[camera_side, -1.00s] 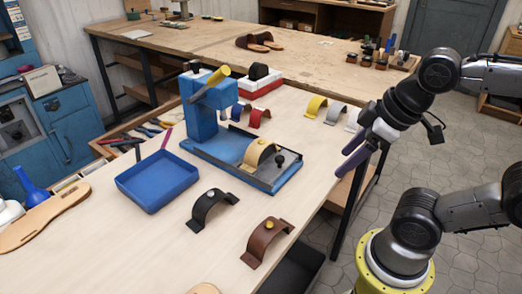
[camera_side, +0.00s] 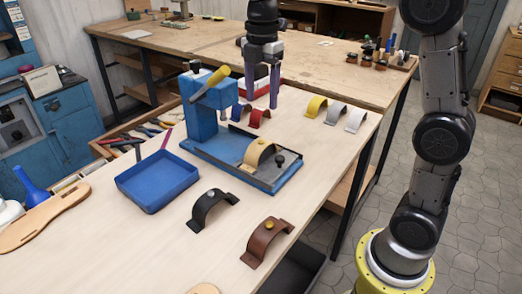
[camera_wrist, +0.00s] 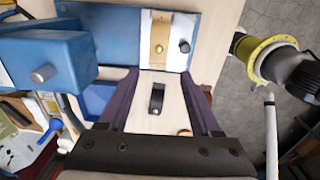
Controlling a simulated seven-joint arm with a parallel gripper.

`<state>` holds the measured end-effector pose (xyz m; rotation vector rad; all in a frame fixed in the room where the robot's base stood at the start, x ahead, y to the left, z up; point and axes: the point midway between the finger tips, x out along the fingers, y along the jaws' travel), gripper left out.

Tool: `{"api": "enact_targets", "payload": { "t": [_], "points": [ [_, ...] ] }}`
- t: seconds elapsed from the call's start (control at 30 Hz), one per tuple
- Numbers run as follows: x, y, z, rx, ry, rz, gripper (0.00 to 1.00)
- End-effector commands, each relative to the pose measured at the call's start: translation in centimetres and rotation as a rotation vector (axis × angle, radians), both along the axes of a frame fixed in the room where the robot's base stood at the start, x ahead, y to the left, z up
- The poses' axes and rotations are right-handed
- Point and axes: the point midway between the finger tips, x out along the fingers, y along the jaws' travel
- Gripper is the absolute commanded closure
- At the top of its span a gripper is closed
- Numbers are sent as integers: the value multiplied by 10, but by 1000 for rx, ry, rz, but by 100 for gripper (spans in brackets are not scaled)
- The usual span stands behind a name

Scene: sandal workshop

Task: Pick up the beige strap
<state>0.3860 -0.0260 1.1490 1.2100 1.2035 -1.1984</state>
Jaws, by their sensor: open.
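The beige strap (camera_side: 258,152) is arched and sits on the base plate of the blue press (camera_side: 203,118), beside a small black knob (camera_side: 279,160). In the wrist view the beige strap (camera_wrist: 160,38) shows at the top centre, beyond my fingertips. My gripper (camera_side: 262,98) is open and empty, fingers pointing down. It is above the table, behind and higher than the strap in the side view. In the wrist view my gripper (camera_wrist: 158,85) has its fingers wide apart, with the black strap (camera_wrist: 157,98) seen between them on the table below.
The press's upright column and yellow lever (camera_side: 211,84) stand left of the strap. A blue tray (camera_side: 158,182), black strap (camera_side: 212,208) and brown strap (camera_side: 267,242) lie nearer. Red and blue straps are behind the press; yellow, grey and white straps (camera_side: 335,113) lie right.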

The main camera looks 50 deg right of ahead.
Motion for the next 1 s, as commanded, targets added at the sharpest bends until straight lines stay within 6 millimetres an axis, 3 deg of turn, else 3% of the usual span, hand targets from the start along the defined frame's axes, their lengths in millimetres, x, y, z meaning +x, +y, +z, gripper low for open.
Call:
{"api": "enact_targets", "payload": {
  "t": [0.43,0.77,1.0],
  "points": [
    [0,-1,-72,1,15,-5,35],
    [1,0,-98,1,13,-5,35],
    [3,2,-132,1,15,-5,35]
  ]
}}
